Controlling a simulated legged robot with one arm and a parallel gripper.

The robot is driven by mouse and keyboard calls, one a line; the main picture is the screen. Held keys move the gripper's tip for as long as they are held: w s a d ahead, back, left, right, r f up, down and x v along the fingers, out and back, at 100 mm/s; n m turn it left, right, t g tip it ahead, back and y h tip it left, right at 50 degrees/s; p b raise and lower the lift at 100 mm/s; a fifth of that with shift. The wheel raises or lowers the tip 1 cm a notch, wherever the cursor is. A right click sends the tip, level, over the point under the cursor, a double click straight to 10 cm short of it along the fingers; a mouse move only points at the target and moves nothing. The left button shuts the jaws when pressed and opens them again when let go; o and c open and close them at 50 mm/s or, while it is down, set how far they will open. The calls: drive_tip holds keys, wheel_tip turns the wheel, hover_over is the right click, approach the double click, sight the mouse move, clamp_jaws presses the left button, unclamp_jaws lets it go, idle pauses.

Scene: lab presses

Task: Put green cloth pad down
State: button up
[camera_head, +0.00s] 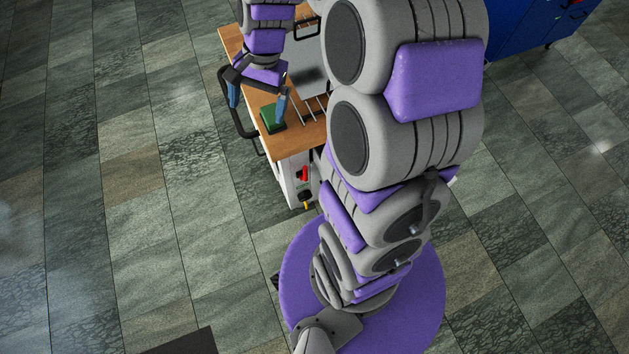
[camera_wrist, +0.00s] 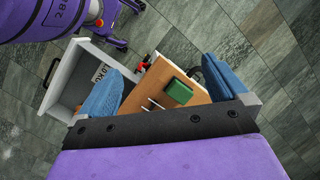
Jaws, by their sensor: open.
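The green cloth pad (camera_head: 272,118) lies on the wooden top (camera_head: 262,95) of a small cabinet, near its front left corner. In the wrist view the pad (camera_wrist: 180,91) shows between the two blue fingers, apart from both. My gripper (camera_head: 258,96) is open and empty, above the wooden top close to the pad. Its blue fingertips (camera_wrist: 160,78) are spread wide in the wrist view. One finger hangs over the cabinet's left edge and the other is near the pad in the head view.
The cabinet has a black side handle (camera_head: 238,115) and a red switch (camera_head: 302,173) on its front. Thin metal rods (camera_head: 312,108) lie beside the pad. An open white drawer (camera_wrist: 72,75) shows in the wrist view. A blue cabinet (camera_head: 535,25) stands at upper right. The tiled floor at left is clear.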

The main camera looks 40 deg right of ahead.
drive_tip(key=s+r+n+h, duration=0.1)
drive_tip(key=s+n, duration=0.2)
drive_tip(key=s, duration=0.5)
drive_tip(key=s+a+r+n+h, duration=0.1)
drive_tip(key=s+n, duration=0.3)
drive_tip(key=s, duration=0.4)
drive_tip(key=s+a+r+n+g+h, duration=0.1)
drive_tip(key=s+r+n, duration=0.2)
drive_tip(key=s, duration=0.5)
drive_tip(key=shift+s, duration=0.4)
drive_tip(key=shift+a, duration=0.15)
drive_tip(key=shift+c, duration=0.2)
